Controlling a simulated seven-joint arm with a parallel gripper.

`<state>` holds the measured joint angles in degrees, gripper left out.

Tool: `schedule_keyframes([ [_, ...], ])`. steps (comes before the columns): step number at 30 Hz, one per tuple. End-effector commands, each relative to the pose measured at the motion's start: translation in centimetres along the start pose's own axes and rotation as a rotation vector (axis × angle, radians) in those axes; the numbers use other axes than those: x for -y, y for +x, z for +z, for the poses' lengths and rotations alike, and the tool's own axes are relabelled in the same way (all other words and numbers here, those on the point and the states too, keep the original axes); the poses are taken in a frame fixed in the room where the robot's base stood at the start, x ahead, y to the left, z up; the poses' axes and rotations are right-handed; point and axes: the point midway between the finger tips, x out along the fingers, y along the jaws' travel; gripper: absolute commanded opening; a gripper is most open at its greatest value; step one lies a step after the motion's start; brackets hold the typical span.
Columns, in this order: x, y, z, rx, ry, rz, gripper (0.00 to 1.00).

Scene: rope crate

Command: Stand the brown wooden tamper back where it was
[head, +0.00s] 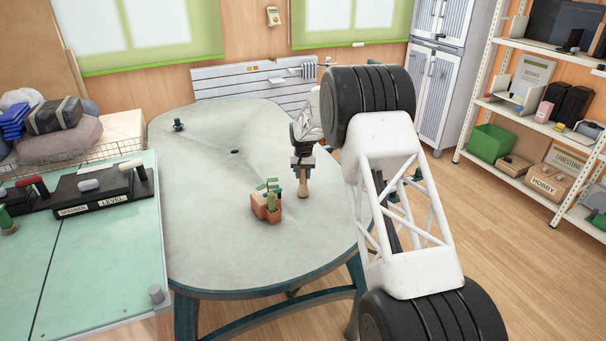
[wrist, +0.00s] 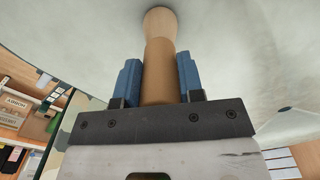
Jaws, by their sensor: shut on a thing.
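The brown wooden tamper (wrist: 160,62) is between the blue fingers of my gripper (wrist: 160,85) in the wrist view. It has a tan-brown shaft and a paler, wider far end. In the head view my gripper (head: 303,164) is over the round table, pointing down, shut on the tamper (head: 303,188). The tamper hangs roughly upright, pale end down, close to the tabletop. I cannot tell whether it touches the table. The fingers hide part of its upper shaft.
The pale round table (head: 215,250) holds a terracotta planter with green plants (head: 266,208) just left of the tamper, and a small dark green object (head: 178,125) at the far left. A green bench (head: 100,270) with a black holder (head: 95,188) stands left. The table's front is clear.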

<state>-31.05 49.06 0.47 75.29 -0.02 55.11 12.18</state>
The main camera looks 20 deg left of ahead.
Motion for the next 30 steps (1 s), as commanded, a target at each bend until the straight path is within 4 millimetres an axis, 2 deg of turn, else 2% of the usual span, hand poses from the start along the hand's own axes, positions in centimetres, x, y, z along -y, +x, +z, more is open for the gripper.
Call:
schedule_keyframes([
  [13,0.0,0.47,0.0,0.0,0.0,0.0,0.0],
  [14,0.0,0.44,-0.01,0.0,0.0,0.0,0.4],
  [18,0.0,0.45,-0.01,0.0,0.0,0.0,0.61],
  [19,0.0,0.45,-0.01,0.0,0.0,0.0,0.65],
  [30,0.0,0.49,0.01,0.0,0.0,0.0,0.65],
])
